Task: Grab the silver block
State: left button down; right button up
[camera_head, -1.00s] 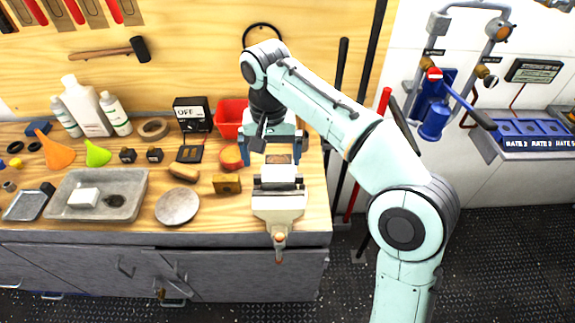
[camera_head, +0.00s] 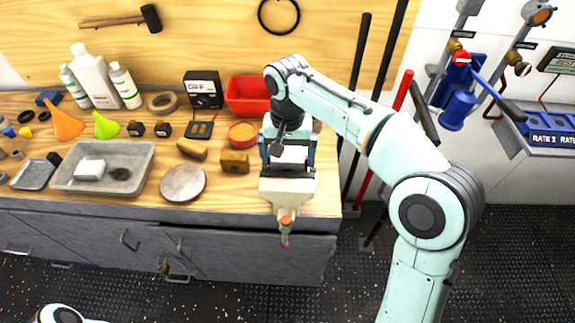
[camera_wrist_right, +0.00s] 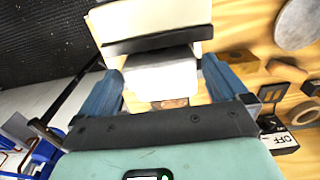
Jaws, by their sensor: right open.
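The silver block (camera_head: 290,154) sits at the vise (camera_head: 288,190) at the front right of the workbench. It shows as a pale, smooth block in the right wrist view (camera_wrist_right: 160,76), against the dark jaw of the vise (camera_wrist_right: 150,22). My right gripper (camera_head: 288,158) is over the vise from behind, with its blue fingers on either side of the block. In the right wrist view the fingers of the right gripper (camera_wrist_right: 163,80) are apart, with a gap visible beside the block. My left gripper is out of view.
A red bin (camera_head: 248,96) and an orange round container (camera_head: 242,134) stand close behind and left of the vise. A wooden block (camera_head: 235,162) and a round grey disc (camera_head: 183,183) lie to its left. Long-handled tools (camera_head: 362,90) lean at the bench's right end.

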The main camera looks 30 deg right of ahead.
aim_at(288, 157)
notch_tip(288, 157, down, 4)
jog(key=shift+r+b, duration=0.1)
jog(key=shift+b, duration=0.2)
jog(key=c, duration=0.9)
jog(key=shift+w, duration=0.1)
jog(key=shift+c, duration=1)
jog(key=shift+r, duration=0.15)
